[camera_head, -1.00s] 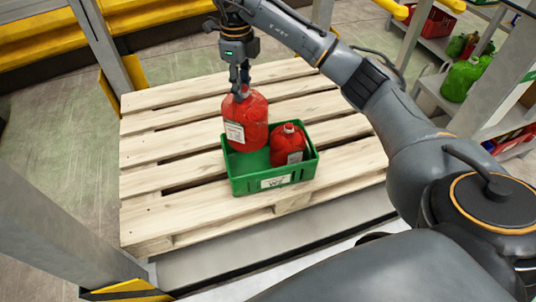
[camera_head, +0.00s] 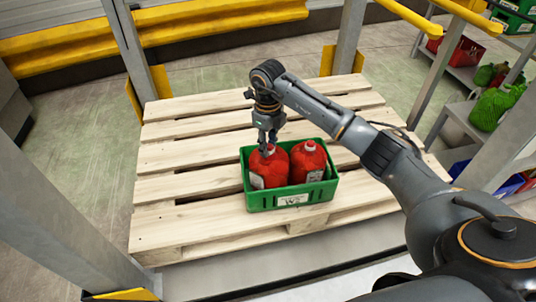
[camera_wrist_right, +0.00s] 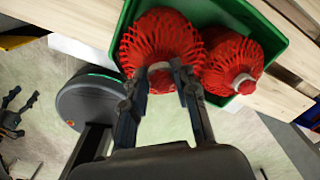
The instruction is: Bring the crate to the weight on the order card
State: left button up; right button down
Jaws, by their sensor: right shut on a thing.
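The green crate (camera_head: 291,202) stands on the pallet with a white label (camera_head: 292,199) on its front, too small to read surely. Two red net bags sit in it side by side, the left bag (camera_head: 268,174) and the right bag (camera_head: 309,165). My right gripper (camera_head: 266,149) points down and is shut on the neck of the left bag; the wrist view shows its fingers (camera_wrist_right: 160,78) at that bag's pale neck. The right bag (camera_wrist_right: 232,62) is beside it, ungripped. My left gripper (camera_wrist_right: 20,112) shows small at the wrist view's left edge, fingers apart. No order card is readable.
The wooden pallet (camera_head: 185,190) has bare slats left of and behind the crate. Metal posts (camera_head: 128,48) and yellow rails (camera_head: 190,18) stand around it. A shelf (camera_head: 470,118) at the right holds green net bags (camera_head: 495,106) and a red crate (camera_head: 457,48).

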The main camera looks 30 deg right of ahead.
notch_tip(320, 180, down, 3)
jog(key=shift+f, duration=0.1)
pick_arm(q)
notch_tip(320, 180, up, 2)
jog(key=shift+w, duration=0.1)
pick_arm(e)
jog(key=shift+f, duration=0.2)
pick_arm(q)
jog(key=shift+b, duration=0.3)
pick_arm(e)
jog(key=c, duration=1)
grip_release()
jog(key=shift+f, duration=0.15)
jog(key=shift+c, duration=0.2)
pick_arm(q)
jog(key=shift+r, duration=0.15)
notch_tip(320, 180, down, 6)
jog(key=s+p, duration=0.1)
jog(key=shift+p, duration=0.4)
pick_arm(e)
notch_tip(320, 180, up, 12)
jog(key=shift+r, duration=0.15)
